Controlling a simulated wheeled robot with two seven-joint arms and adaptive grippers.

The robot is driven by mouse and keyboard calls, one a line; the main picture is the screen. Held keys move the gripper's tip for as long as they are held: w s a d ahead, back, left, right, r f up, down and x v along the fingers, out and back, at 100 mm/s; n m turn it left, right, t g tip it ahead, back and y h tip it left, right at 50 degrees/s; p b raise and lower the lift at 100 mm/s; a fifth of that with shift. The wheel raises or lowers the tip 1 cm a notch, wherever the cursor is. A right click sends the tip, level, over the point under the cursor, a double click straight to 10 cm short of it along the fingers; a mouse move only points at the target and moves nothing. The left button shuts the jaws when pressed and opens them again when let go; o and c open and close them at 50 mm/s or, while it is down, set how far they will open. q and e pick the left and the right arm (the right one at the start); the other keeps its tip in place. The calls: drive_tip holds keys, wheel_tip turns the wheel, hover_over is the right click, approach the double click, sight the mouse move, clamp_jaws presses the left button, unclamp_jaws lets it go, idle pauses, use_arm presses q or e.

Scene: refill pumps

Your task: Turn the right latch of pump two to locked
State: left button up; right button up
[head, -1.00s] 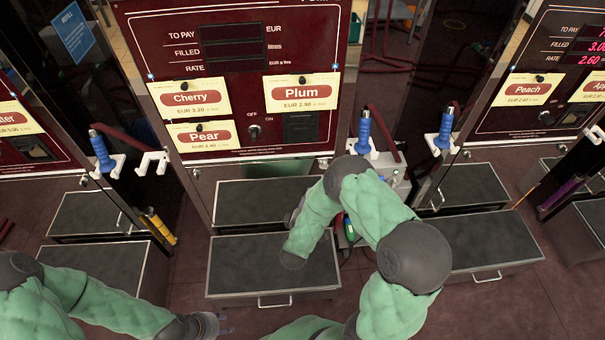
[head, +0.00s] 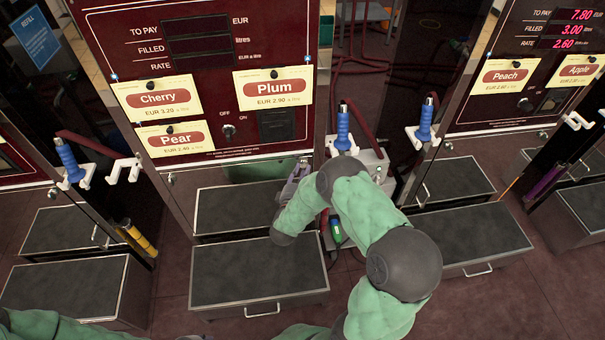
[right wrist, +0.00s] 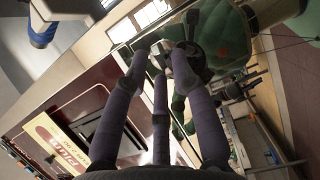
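Pump two is the dark red cabinet (head: 215,100) with Cherry, Plum and Pear cards in the head view. Its right latch is not clearly seen, with my right gripper (head: 291,187) close by at the lower right corner. My arm partly hides that gripper. The lower left latch (head: 172,178) shows as a small metal knob. Of my left arm only green sleeve and a dark sliver show at the bottom edge.
A drawer-like step (head: 258,272) stands below the pump. A blue-handled nozzle (head: 343,128) hangs to its right, another (head: 425,120) farther right, and one (head: 68,160) to its left. A glossy panel in the right wrist view mirrors my arm.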

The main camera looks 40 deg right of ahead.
drive_tip(key=shift+w+d, duration=0.3)
drive_tip(key=shift+d, duration=0.1)
clamp_jaws()
